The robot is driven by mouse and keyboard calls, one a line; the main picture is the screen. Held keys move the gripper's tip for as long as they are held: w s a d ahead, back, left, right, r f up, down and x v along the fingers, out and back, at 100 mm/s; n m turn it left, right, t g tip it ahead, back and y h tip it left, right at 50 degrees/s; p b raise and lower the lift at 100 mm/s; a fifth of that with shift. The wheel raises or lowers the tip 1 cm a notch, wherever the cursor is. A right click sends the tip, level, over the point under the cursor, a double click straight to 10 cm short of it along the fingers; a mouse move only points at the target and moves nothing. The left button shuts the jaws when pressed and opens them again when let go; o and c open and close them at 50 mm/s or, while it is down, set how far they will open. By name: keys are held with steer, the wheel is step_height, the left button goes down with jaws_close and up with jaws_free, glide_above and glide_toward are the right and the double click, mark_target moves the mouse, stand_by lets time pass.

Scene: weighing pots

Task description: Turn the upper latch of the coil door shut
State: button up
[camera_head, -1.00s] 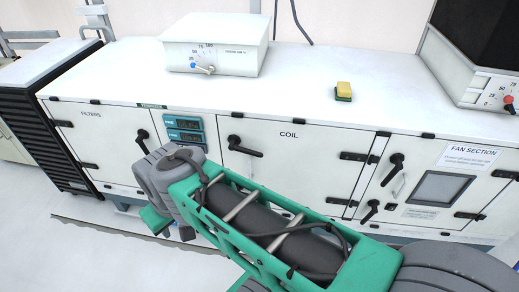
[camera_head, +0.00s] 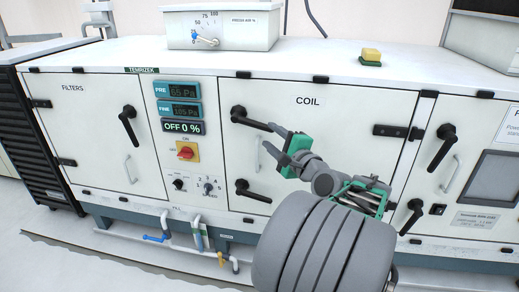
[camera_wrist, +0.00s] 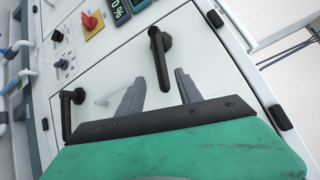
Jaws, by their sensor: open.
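The coil door (camera_head: 335,160) is a white panel that looks closed. Its black upper latch (camera_head: 250,120) sits at the upper left, with the handle pointing right and slightly down. The black lower latch (camera_head: 252,190) lies below it at a similar angle. My gripper (camera_head: 273,141) is open in front of the door, its grey fingers by the free end of the upper latch. In the wrist view, the upper latch handle (camera_wrist: 160,62) reaches between the two spread fingers (camera_wrist: 160,76). The lower latch (camera_wrist: 68,112) is left of them. Contact cannot be told.
A pale door handle (camera_head: 258,155) is just left of my gripper. A black hinge (camera_head: 398,131) is on the right. The panel with a red switch (camera_head: 187,152) is left of the door. A yellow-green sponge (camera_head: 370,57) lies on top.

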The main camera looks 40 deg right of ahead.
mark_target(261, 128)
steer(key=b+x, duration=0.1)
steer(key=x, duration=0.6)
steer(key=shift+w+d+r+b, duration=0.1)
steer(key=shift+w+b, duration=0.25)
jaws_close()
stand_by(1.0)
